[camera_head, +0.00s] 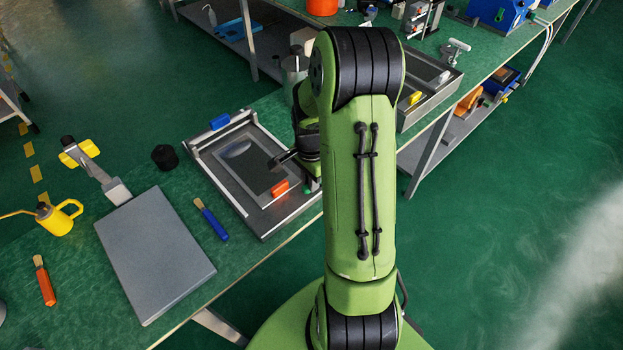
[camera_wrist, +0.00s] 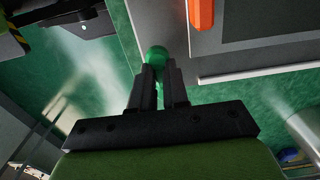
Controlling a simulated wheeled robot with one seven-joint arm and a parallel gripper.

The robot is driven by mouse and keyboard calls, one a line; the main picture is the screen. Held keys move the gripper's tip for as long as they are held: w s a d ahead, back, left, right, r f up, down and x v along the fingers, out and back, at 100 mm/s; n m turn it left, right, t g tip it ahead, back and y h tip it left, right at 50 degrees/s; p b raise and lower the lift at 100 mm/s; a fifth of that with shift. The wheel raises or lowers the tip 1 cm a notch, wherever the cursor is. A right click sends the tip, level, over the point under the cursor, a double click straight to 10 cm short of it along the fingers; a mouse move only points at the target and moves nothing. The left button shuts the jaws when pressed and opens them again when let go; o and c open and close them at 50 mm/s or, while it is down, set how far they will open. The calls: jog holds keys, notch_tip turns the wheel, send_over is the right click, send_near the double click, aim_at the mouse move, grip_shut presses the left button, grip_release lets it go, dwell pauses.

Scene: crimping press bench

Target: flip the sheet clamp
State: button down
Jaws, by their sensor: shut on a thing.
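A metal frame tray (camera_head: 208,178) with a dark panel (camera_head: 250,165) lies on the bench, left of my arm. A blue block (camera_head: 220,121) sits on its far edge. An orange block (camera_head: 280,187) sits at its near side and also shows in the wrist view (camera_wrist: 201,14). A small green knob (camera_head: 307,189) shows at the tray's right edge. My gripper (camera_wrist: 158,70) is shut on this green knob (camera_wrist: 157,54), whose top shows between the fingertips. I cannot tell for sure whether the knob belongs to the sheet clamp. My arm hides the fingertips in the head view.
A grey plate (camera_head: 155,252), a yellow oil can (camera_head: 55,218), a blue-handled brush (camera_head: 212,220), an orange-handled brush (camera_head: 44,282) and a black knob (camera_head: 165,157) are on the left. A second tray (camera_head: 430,103) stands right of my arm.

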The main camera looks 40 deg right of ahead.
dwell(0.3)
jog(key=c, duration=1.1)
grip_release()
notch_tip(320, 180, up, 16)
jog(key=p, duration=0.4)
jog(key=shift+f, duration=0.1)
jog(key=s+a+r+n+t, duration=0.2)
jog(key=s+a+r+n, duration=0.2)
jog(key=a+n, duration=0.1)
jog(key=s+a+r+n+t+p, duration=0.1)
jog(key=s+a+r+n, duration=0.3)
jog(key=s+a+n, duration=0.1)
jog(key=s+a+r+n+t+p, duration=0.1)
jog(key=s+a+r+n+t, duration=0.1)
jog(key=s+a+r+n, duration=0.2)
jog(key=shift+s+a+n+t, duration=0.15)
jog(key=shift+s+a+n, duration=0.2)
jog(key=shift+a+n, duration=0.6)
jog(key=shift+s+a+n+t, duration=0.15)
jog(key=shift+s+a+n, duration=0.15)
jog(key=shift+a+n, duration=0.6)
